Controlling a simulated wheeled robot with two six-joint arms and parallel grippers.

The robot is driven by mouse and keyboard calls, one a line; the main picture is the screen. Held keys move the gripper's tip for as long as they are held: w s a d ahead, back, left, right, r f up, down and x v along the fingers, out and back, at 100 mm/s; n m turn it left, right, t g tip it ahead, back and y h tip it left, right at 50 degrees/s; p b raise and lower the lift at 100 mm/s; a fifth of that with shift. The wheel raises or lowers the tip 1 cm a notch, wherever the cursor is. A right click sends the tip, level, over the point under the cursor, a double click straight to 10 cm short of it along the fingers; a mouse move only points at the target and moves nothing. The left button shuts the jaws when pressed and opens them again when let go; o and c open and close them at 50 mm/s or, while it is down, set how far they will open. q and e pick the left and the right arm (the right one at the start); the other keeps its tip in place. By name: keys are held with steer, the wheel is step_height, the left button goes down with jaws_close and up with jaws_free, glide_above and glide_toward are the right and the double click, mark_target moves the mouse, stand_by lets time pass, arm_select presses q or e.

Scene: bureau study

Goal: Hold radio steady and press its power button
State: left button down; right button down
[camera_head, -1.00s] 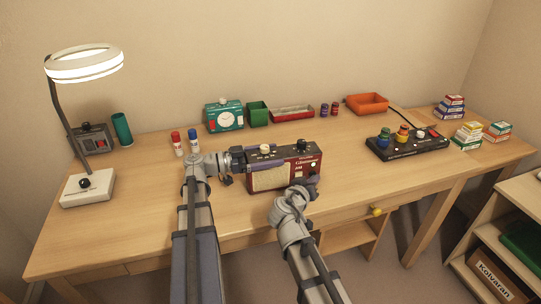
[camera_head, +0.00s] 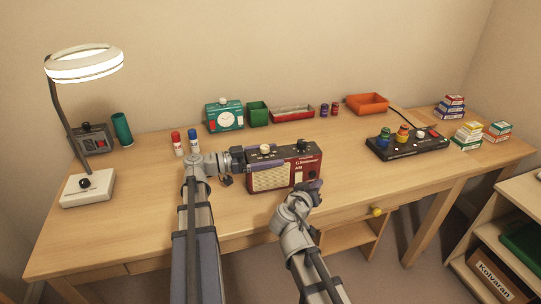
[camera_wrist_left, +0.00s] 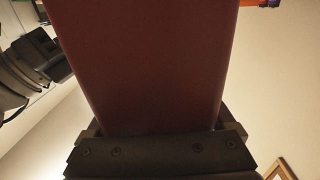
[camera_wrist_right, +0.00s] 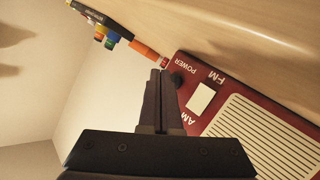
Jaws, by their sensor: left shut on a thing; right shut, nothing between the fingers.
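The dark red radio (camera_head: 300,176) stands upright on the desk, its speaker grille and dial facing me. My left gripper (camera_head: 268,157) is shut on its upper left part; in the left wrist view the radio's red side (camera_wrist_left: 145,65) fills the jaws. My right gripper (camera_head: 316,187) is shut and empty in front of the radio's lower right corner. In the right wrist view its closed fingertips (camera_wrist_right: 158,73) are beside a dark round button (camera_wrist_right: 178,79) near the POWER lettering. I cannot tell whether they touch it.
Red and blue bottles (camera_head: 194,140) stand left of the radio. A black control panel (camera_head: 410,147) lies to the right. A lamp base (camera_head: 87,188) stands far left.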

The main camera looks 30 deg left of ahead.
steer(key=shift+s+d, duration=1.7)
steer(key=shift+d, duration=0.1)
arm_select(q)
jaws_free()
steer(key=v, duration=1.2)
